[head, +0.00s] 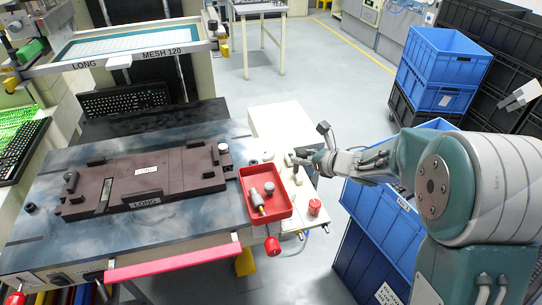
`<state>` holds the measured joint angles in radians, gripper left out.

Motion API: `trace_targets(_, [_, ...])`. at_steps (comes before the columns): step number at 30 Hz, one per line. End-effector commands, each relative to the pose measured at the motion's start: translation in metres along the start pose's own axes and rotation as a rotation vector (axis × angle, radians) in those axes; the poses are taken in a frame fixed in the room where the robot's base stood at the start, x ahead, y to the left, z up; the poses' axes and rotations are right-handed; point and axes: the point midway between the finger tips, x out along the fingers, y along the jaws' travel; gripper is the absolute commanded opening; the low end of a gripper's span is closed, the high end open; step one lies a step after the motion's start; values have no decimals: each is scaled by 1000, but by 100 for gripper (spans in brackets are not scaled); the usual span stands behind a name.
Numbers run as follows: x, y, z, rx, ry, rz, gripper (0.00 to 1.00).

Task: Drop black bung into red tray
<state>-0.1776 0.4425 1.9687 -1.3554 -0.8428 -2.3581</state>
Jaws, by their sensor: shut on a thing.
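The red tray (284,213) lies at the right end of the worktable and holds a few small grey and metallic pieces (268,187). My gripper (304,157) reaches in from the right, just beyond the tray's upper right side. It is shut on a small dark piece (300,152), which appears to be the black bung; the fingers partly hide it and it is very small in view. The gripper appears to the right of the tray opening, not over it. I cannot tell its exact height above the white surface.
A dark brown fixture (150,178) fills the middle of the worktable. Blue crates (440,60) stack at the right, below and behind my arm. A screen frame (130,45) stands at the back left.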

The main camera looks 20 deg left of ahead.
Motion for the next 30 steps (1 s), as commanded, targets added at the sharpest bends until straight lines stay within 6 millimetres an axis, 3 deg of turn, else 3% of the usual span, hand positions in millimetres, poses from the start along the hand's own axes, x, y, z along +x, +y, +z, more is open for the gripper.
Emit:
trace_targets(3, [32,31,16,-68,-3,165,0])
trace_targets(9, [55,60,25,-125,-5,307,0])
trace_targets(14, [59,63,20,-129,-4,320,0])
trace_targets(24, [76,63,-16,-128,-3,317,0])
trace_targets(30, [79,62,-27,-130,-5,316,0])
